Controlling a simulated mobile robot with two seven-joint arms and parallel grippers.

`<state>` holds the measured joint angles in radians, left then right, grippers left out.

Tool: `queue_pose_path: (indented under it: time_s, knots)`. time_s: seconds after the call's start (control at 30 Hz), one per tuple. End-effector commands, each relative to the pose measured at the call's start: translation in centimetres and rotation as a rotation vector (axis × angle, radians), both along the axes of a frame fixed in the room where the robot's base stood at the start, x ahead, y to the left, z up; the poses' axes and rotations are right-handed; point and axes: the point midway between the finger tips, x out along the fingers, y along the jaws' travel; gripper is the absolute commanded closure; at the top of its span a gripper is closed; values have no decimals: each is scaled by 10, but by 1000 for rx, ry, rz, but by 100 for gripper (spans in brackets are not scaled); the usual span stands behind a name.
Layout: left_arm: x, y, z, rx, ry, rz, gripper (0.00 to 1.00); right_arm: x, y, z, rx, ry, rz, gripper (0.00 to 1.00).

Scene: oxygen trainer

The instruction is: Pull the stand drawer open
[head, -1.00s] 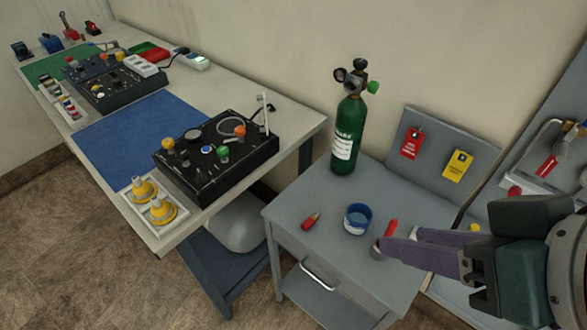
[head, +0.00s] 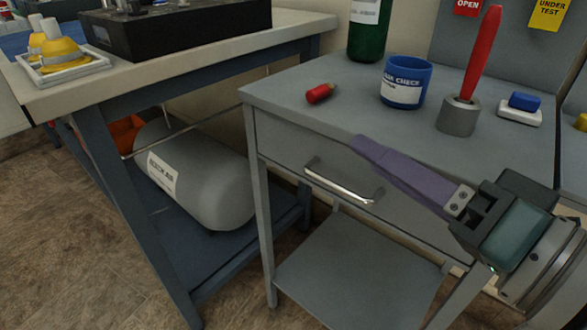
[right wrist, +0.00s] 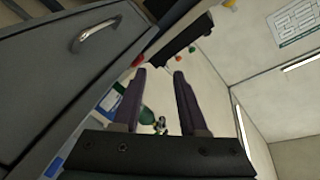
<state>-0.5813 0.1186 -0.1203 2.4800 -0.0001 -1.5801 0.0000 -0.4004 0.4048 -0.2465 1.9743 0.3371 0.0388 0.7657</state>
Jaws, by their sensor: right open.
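The grey stand (head: 300,75) has a drawer (head: 285,143) under its top, and the drawer front looks flush, so it is shut. A silver bar handle (head: 338,188) crosses the drawer front. My right gripper (head: 362,148) comes in from the right, its purple fingers just in front of the drawer and slightly above and right of the handle. In the right wrist view the two fingers (right wrist: 158,85) are apart with nothing between them. The handle (right wrist: 97,35) lies to the upper left there, outside the fingers. My left gripper is not in view.
On the stand top are a red cylinder (head: 321,94), a blue cup (head: 406,83), a red-handled tool in a grey holder (head: 459,116) and a blue block on a white base (head: 520,108). A lower shelf (head: 350,275) lies below the drawer. A workbench (head: 110,85) stands left.

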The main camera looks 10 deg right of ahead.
Motion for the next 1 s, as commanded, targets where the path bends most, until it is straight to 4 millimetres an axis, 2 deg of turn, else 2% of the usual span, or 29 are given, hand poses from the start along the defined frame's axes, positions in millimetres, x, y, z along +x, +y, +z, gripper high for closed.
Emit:
queue_pose_path:
  time_s: [0.03, 0.1, 0.2, 0.3, 0.43, 0.63, 1.0]
  knots:
    - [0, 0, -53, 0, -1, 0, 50, 1, -3, -49, 35, -27, -3, 58]
    - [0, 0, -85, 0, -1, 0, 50, 3, -7, -73, 92, -63, -7, 58]
    - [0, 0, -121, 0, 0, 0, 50, 4, -12, -99, 159, -110, -10, 58]
    - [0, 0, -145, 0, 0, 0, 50, 4, -17, -115, 212, -145, -13, 58]
    - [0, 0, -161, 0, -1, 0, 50, 4, -21, -126, 251, -174, -12, 58]
    - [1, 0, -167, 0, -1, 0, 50, 11, -20, -125, 272, -190, -13, 58]
    - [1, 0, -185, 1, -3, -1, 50, 72, 2, -110, 273, -191, -13, 58]
